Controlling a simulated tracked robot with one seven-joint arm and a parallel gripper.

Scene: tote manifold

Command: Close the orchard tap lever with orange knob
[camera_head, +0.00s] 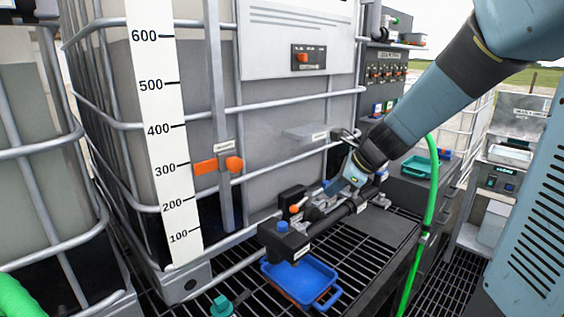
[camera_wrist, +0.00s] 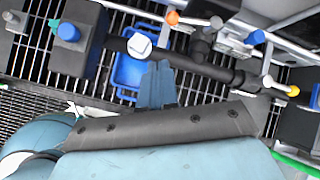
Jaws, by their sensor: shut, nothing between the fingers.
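A small orange knob (camera_head: 294,209) sits on the black pipe manifold (camera_head: 330,221) low in front of the large caged tank. In the wrist view an orange knob (camera_wrist: 171,18) shows at the top, beyond the pipe. Its lever is mostly hidden, and I cannot read the labels, so I cannot confirm which tap is the orchard one. In the wrist view my gripper's blue fingers (camera_wrist: 156,82) are together and empty, below the pipe and apart from the knob.
A blue knob (camera_head: 282,226) tops the manifold's near end, above a blue tray (camera_head: 322,272) on the grating. A white-capped lever (camera_wrist: 140,45) stands close to my fingers. A green hose (camera_head: 431,190) hangs at right.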

